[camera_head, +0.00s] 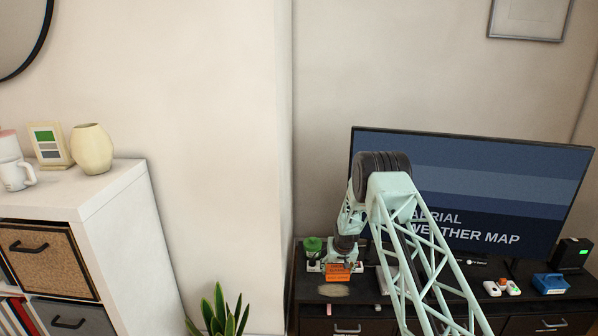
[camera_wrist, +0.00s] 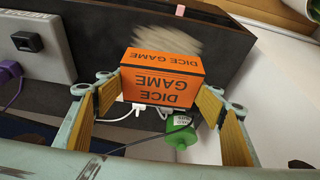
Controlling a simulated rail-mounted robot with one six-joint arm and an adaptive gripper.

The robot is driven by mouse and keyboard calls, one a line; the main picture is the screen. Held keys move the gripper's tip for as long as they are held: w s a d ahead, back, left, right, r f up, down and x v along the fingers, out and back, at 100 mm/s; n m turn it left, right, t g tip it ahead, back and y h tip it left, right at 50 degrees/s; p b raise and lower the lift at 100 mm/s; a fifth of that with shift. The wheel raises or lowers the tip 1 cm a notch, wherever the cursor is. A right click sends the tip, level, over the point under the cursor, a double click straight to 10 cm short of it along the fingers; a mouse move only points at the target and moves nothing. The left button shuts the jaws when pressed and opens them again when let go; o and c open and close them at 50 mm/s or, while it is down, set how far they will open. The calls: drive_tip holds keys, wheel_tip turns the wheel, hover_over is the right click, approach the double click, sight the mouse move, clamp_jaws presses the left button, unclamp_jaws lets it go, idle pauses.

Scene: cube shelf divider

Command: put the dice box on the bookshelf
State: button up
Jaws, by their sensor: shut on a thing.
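The dice box (camera_head: 338,273) is a small orange box at the left end of the dark TV stand. It also shows in the wrist view (camera_wrist: 162,72), with "DICE GAME" printed on it upside down. My gripper (camera_head: 341,258) is shut on it, with yellow-padded fingers at its left and right sides in the wrist view (camera_wrist: 163,98). I cannot tell whether the box touches the stand. The bookshelf (camera_head: 133,220) is the white cube unit at the left of the head view, apart from my gripper. Its lower part is cut off.
The shelf top holds a cream vase (camera_head: 91,149), a picture frame (camera_head: 50,147) and a white mug (camera_head: 16,176). Books (camera_head: 20,316) and drawers fill the visible cubbies. A plant (camera_head: 219,312) stands between shelf and TV stand (camera_head: 350,312). A television (camera_head: 540,200) stands behind my arm.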

drive_tip(key=s+r, duration=0.7)
drive_tip(key=s, duration=0.6)
drive_tip(key=s+r, duration=0.8)
drive_tip(key=s, duration=0.5)
drive_tip(key=s+r, duration=0.7)
drive_tip(key=s, duration=0.6)
drive_tip(key=shift+a+r, duration=0.15)
drive_tip(key=shift+r, duration=0.05)
drive_tip(key=shift+w, duration=0.1)
drive_tip(key=shift+a, duration=0.15)
